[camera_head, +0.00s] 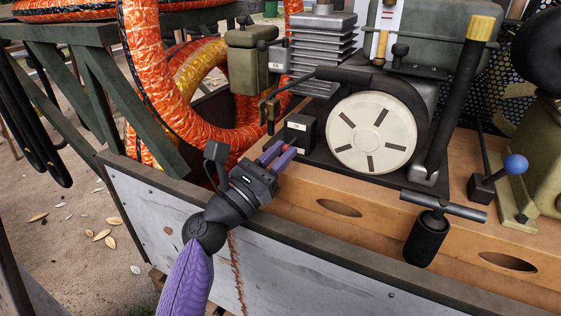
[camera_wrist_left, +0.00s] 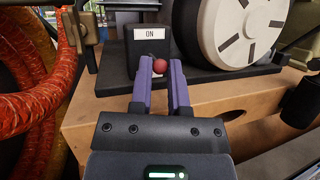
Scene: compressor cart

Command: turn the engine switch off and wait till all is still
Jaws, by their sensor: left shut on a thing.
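The engine switch is a small black box (camera_head: 300,131) left of the engine's pale round cover (camera_head: 371,133). In the left wrist view the box (camera_wrist_left: 151,45) carries a white plate reading "ON". A red ball knob (camera_wrist_left: 160,66) stands out below the plate. My left gripper (camera_head: 283,151) reaches in from the lower left, and its purple fingers are shut on the red knob, one on each side. The knob's stem is mostly hidden by the knob and fingers. My right gripper is not in view.
Thick orange hoses (camera_head: 150,80) hang on the left, close to my left wrist. A black T-handle (camera_head: 443,205) and a blue-knobbed lever (camera_head: 515,165) stand at right. The wooden cart beam (camera_head: 390,225) runs below the engine. Open ground lies at lower left.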

